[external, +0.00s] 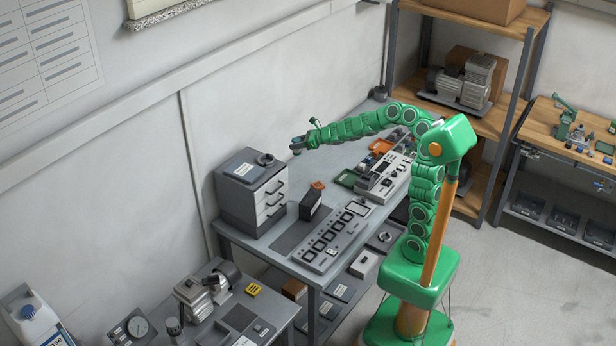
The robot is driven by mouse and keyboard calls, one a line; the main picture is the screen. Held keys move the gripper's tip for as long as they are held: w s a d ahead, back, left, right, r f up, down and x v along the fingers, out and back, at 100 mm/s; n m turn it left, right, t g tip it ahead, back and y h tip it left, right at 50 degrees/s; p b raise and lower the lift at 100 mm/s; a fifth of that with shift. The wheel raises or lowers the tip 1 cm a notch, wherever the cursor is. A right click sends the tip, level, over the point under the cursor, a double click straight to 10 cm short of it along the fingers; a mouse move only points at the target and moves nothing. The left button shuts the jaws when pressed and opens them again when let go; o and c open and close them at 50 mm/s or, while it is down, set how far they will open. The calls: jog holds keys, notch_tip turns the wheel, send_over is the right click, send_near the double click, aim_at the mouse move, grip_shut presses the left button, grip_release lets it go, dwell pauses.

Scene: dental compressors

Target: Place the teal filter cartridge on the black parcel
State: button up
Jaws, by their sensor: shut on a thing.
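My gripper (298,145) is at the end of the green arm, raised above the back of the grey workbench. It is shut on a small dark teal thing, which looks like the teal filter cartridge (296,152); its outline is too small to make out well. The black parcel (311,204) is an upright black box with a white label on one side. It stands on the bench, below and slightly right of my gripper in the picture. There is a clear gap between the gripper and the parcel.
A grey drawer unit (252,190) stands left of the parcel. A panel with several square frames (328,240) lies in front of it. A grey control device (385,178) and green and orange trays lie to the right.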

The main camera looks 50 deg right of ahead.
jog(key=shift+s+a+r+n+g, duration=0.2)
jog(key=shift+s+r+n+g, duration=0.1)
jog(key=shift+s+r, duration=0.4)
jog(key=s+a+f+n+g+y, duration=0.1)
jog(key=s+a+n+g+y, duration=0.15)
jog(key=s, duration=0.55)
jog(key=s+a+f+n+g+y, duration=0.1)
jog(key=s+f+n+g+y, duration=0.15)
jog(key=s, duration=0.55)
jog(key=s+a+n+g+y, duration=0.1)
jog(key=s+n+y, duration=0.15)
jog(key=s, duration=0.65)
send_over(310, 197)
jog(key=shift+n+g+h, duration=0.25)
jog(key=shift+g+h, duration=0.1)
jog(key=shift+g, duration=0.05)
jog(key=shift+s+f, duration=0.15)
jog(key=shift+f, duration=6.55)
jog(key=shift+f, duration=0.1)
jog(key=o, duration=1.1)
jog(key=shift+c, duration=0.2)
